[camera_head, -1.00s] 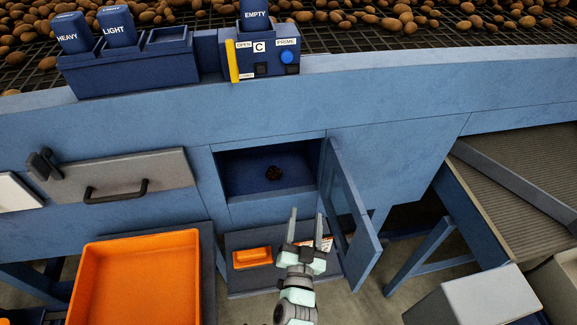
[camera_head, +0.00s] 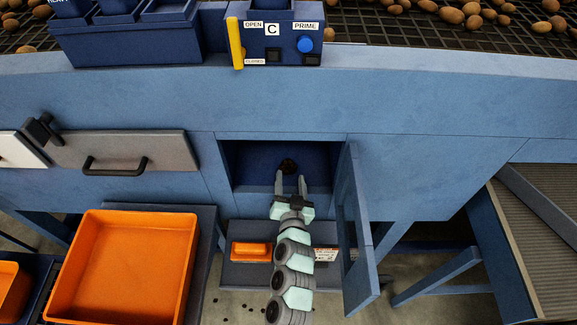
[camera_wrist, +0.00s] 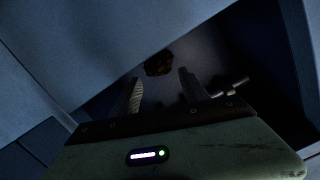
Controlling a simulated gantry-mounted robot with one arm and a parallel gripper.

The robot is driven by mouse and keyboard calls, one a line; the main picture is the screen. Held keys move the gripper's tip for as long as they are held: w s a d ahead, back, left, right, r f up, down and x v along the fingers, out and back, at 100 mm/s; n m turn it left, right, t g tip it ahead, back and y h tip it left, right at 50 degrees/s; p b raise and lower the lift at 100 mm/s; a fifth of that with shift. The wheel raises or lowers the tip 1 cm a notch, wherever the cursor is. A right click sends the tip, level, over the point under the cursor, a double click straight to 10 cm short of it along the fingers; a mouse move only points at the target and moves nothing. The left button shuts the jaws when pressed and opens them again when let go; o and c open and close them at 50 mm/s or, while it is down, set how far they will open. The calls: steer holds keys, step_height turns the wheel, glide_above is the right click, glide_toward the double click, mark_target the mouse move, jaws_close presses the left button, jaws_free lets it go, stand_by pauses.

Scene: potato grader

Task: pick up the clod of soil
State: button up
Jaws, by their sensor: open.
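The clod of soil (camera_head: 288,166) is a small dark brown lump on the floor of the open blue compartment (camera_head: 245,185). It also shows in the wrist view (camera_wrist: 158,63), just beyond the fingertips and roughly between their lines. My gripper (camera_head: 291,180) is open and empty, with its fingers reaching into the compartment mouth from the front. In the wrist view the two fingers (camera_wrist: 160,78) stand apart, with the clod ahead of them. The head view shows the fingertips close in front of the clod; whether they touch it I cannot tell.
The compartment's door (camera_head: 357,230) stands open on the right, close to my arm. A large orange tray (camera_head: 190,270) stands at lower left, a small orange box (camera_head: 251,252) below the compartment. A control box (camera_head: 275,45) and a mesh belt with potatoes (camera_head: 380,25) are above.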

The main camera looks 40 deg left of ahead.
mark_target(291, 170)
steer(key=x, duration=0.5)
steer(key=shift+w+d+p, duration=0.1)
steer(key=shift+p, duration=0.3)
steer(key=c, duration=1)
